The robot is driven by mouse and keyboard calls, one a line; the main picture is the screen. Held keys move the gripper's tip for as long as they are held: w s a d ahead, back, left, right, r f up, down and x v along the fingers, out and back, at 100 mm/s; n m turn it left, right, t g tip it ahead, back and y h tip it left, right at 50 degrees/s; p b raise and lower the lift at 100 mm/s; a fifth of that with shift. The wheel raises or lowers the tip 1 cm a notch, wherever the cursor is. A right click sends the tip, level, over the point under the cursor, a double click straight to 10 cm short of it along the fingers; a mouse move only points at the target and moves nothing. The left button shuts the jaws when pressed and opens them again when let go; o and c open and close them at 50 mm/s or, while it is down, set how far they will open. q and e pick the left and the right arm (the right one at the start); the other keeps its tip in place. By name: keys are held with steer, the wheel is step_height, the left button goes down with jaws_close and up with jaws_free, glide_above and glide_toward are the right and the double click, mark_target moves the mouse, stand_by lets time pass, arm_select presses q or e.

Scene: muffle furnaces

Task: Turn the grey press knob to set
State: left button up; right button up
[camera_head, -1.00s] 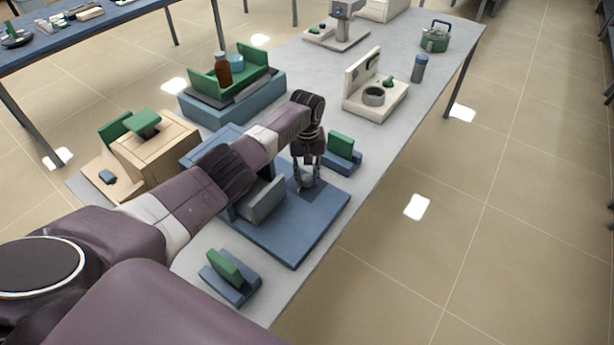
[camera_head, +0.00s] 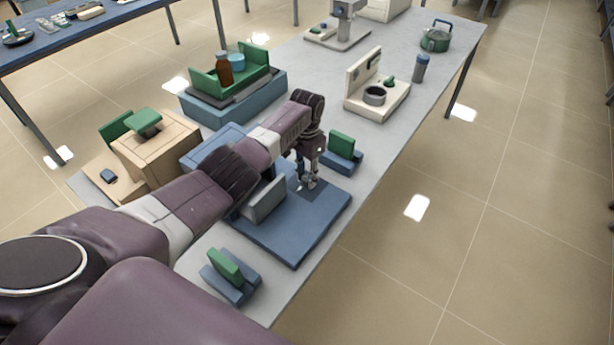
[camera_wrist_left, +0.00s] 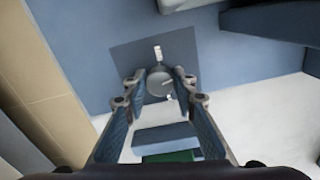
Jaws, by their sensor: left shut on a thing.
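The grey press knob (camera_wrist_left: 158,82) is a small round knob with a thin light line on its face. It sits on a dark square patch of the blue press base (camera_head: 285,238). One white mark lies beyond the knob and another close to its near side in the left wrist view. My left gripper (camera_head: 309,183) points down at the knob and is shut on it; the fingers (camera_wrist_left: 160,76) stand on both sides of it in the left wrist view. In the head view the fingers largely hide the knob. My right gripper is not in view.
A grey upright block (camera_head: 264,199) stands on the press base beside my left arm. Small blue stands with green blocks sit beyond (camera_head: 342,146) and in front (camera_head: 225,266). A wooden box (camera_head: 158,147) is to the left. The table's right edge is close by.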

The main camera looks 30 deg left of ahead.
mark_target(307, 178)
arm_select(q)
steer(key=shift+w+m, duration=0.1)
steer(key=shift+m, duration=1)
steer(key=shift+a, duration=0.1)
steer(key=o, duration=1.2)
steer(key=shift+c, duration=0.2)
step_height(307, 178, up, 12)
